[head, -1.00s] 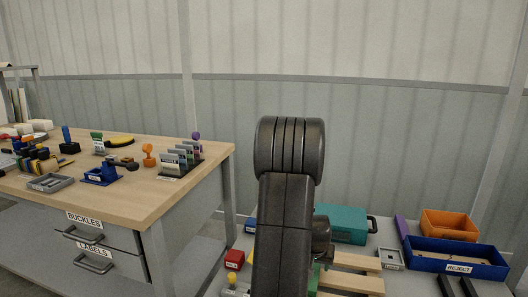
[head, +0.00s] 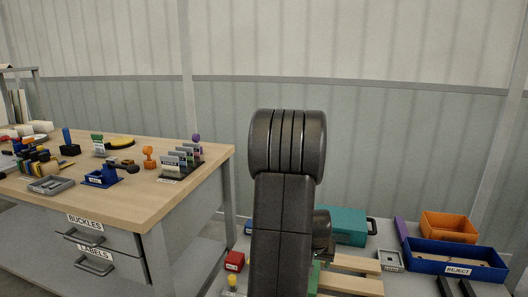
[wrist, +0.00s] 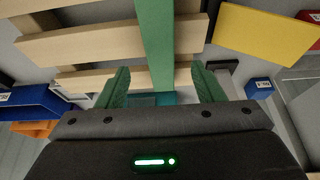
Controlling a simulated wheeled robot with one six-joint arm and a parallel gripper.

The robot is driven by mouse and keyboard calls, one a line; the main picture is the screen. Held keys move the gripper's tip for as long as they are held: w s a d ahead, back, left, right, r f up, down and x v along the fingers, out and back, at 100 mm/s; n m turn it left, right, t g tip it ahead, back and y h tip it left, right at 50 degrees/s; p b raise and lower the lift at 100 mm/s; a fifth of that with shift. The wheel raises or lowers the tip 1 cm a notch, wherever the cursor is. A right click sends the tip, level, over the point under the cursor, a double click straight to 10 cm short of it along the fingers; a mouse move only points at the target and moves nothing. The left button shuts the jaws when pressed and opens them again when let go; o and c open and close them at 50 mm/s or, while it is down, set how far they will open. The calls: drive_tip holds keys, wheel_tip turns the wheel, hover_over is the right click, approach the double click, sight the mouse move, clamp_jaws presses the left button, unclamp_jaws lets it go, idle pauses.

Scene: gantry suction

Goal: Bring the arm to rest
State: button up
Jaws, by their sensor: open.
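My gripper (wrist: 160,68) shows in the wrist view with its two green fingers spread apart and nothing between them that it holds. A wooden pallet (wrist: 85,45) with a green strip (wrist: 155,40) across it lies beyond the fingertips. In the head view my dark arm stands upright in the middle and hides part of the pallet (head: 350,284); the gripper itself does not show there.
A blue REJECT bin (head: 458,256), an orange bin (head: 450,226) and a teal case (head: 347,225) stand to the right of my arm. A wooden workbench (head: 150,200) with drawers stands at left. A yellow panel (wrist: 265,32) shows in the wrist view.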

drive_tip(key=b+x, duration=0.1)
drive_tip(key=x, duration=0.6)
drive_tip(key=shift+f, duration=0.1)
wheel_tip(320, 180, up, 3)
drive_tip(key=shift+s+r+p, duration=0.1)
drive_tip(key=shift+r+p, duration=0.15)
drive_tip(key=shift+p, duration=1.35)
wheel_tip(320, 180, up, 5)
drive_tip(key=p, duration=0.4)
drive_tip(key=shift+r+p, duration=0.2)
drive_tip(key=shift+p, duration=0.2)
drive_tip(key=shift+f, duration=0.15)
